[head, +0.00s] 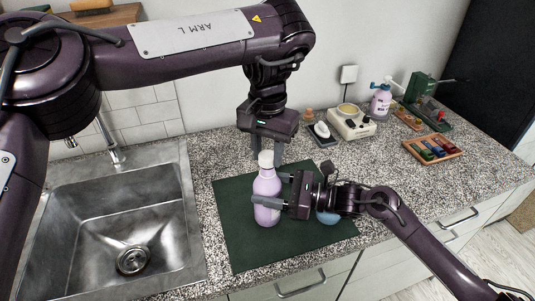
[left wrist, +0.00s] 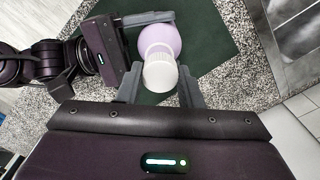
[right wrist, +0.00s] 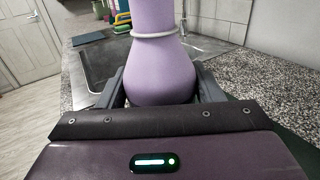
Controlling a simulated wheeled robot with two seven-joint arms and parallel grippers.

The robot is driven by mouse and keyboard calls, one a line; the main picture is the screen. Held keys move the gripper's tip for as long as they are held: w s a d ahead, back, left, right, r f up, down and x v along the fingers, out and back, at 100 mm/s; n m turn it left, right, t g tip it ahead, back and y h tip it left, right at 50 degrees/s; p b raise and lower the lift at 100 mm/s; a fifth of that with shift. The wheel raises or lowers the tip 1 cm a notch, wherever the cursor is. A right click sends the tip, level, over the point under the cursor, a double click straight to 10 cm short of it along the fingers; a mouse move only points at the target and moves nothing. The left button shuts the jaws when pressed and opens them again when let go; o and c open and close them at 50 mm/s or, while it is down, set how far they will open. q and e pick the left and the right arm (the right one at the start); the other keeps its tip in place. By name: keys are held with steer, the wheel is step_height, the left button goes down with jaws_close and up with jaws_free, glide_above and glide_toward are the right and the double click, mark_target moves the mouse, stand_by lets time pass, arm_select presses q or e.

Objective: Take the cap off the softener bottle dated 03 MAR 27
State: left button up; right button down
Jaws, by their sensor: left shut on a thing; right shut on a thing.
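A lilac softener bottle (head: 266,189) stands upright on the dark green mat (head: 235,225); no date is readable on it. Its white cap (head: 265,157) is at the top of the neck, and the left wrist view shows the cap (left wrist: 160,76) from above. My left gripper (head: 266,157) points down from above and is shut on the cap. My right gripper (head: 268,190) comes in from the right and is shut on the bottle's body, which fills the middle of the right wrist view (right wrist: 160,70).
A steel sink (head: 120,225) lies left of the mat. A blue object (head: 328,218) is partly hidden under my right gripper. Behind stand a cream device (head: 351,124), a lilac spray bottle (head: 381,102), a green tool (head: 421,90) and a wooden tray (head: 433,150) with coloured items.

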mark_target(268, 155)
arm_select(q)
steer(key=shift+r, duration=0.1)
steer(key=shift+r, duration=1.95)
arm_select(e)
steer(key=shift+c, duration=1.5)
jaws_free()
